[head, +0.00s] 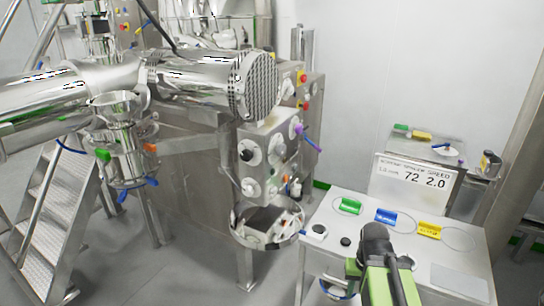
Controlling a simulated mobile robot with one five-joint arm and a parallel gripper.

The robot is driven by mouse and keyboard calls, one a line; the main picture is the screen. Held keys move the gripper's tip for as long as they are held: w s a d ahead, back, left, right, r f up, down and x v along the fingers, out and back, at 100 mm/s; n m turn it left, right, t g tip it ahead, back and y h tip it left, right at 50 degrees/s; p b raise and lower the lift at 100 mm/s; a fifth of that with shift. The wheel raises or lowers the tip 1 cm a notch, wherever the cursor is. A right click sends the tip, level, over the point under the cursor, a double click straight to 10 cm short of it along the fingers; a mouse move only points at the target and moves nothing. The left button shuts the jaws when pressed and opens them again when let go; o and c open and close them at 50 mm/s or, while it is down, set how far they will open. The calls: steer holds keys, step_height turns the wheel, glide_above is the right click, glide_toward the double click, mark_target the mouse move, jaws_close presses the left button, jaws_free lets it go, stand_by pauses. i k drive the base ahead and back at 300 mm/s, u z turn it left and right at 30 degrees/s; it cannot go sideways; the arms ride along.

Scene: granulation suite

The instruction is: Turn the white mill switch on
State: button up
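Steel control panels with round white discs and small knobs stand behind and left of the table. The lower panel (265,160) carries several white discs, one with a dark knob (246,155) on it. I cannot tell which of these is the white mill switch. My green arm rises from the bottom edge, and its dark end, my gripper (375,240), is over the front of the white table (455,262). It is well to the right of the panel and apart from it. Its fingers are not distinct, so open or shut cannot be told.
A large steel mill housing (205,85) overhangs the panel. A round steel bowl (267,229) is below. Metal stairs (48,215) stand left.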

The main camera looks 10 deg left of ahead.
mark_target(248, 190)
steer(key=u, duration=0.3)
steer(key=k, duration=1.1)
steer(key=u, duration=1.05)
steer(key=i, duration=1)
steer(key=u, duration=0.55)
